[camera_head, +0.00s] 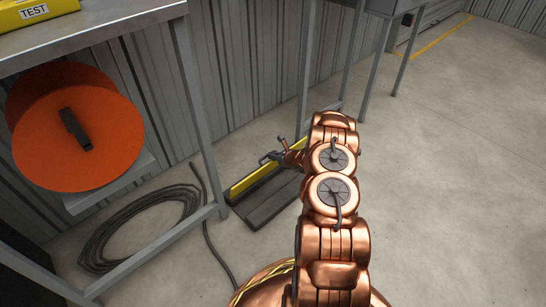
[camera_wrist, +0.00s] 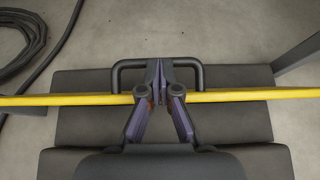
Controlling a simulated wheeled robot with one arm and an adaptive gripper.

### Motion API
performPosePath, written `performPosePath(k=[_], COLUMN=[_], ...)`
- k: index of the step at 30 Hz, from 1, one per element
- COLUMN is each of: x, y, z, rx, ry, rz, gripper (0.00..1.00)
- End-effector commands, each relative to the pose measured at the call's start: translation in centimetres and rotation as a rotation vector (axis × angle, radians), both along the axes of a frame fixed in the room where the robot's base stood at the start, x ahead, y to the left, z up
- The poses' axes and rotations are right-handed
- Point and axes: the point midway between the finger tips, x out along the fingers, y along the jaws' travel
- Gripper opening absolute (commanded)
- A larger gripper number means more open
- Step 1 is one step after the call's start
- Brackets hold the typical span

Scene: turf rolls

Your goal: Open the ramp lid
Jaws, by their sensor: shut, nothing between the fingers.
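The ramp (camera_head: 268,203) is a dark grey, low body on the floor; its panels also show in the wrist view (camera_wrist: 85,125). Its yellow lid (camera_head: 253,181) appears to stand upright along the ramp. In the wrist view the lid (camera_wrist: 240,95) is a thin yellow strip, seen nearly edge-on. A black U-shaped handle (camera_wrist: 119,77) sticks out from its far side. My gripper (camera_wrist: 160,72) is shut and empty, its fingers crossing above the strip and overlapping the handle's middle in the picture. I cannot tell whether they touch. In the head view my gripper (camera_head: 268,158) is small, above the lid's far end.
A black cable (camera_head: 140,225) lies coiled on the floor left of the ramp. A metal table (camera_head: 100,35) with an orange reel (camera_head: 75,145) stands at left. More table legs (camera_head: 305,70) stand beyond the ramp. The floor at right is clear.

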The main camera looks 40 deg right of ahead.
Motion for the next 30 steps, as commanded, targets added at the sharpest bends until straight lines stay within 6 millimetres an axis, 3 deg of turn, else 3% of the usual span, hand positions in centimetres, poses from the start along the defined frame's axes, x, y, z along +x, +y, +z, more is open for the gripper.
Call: performPosePath(k=[30], x=[1.6], y=[1.0], z=[0.2], rx=[-0.016], ry=[0.103], rz=[0.013], gripper=[0.0])
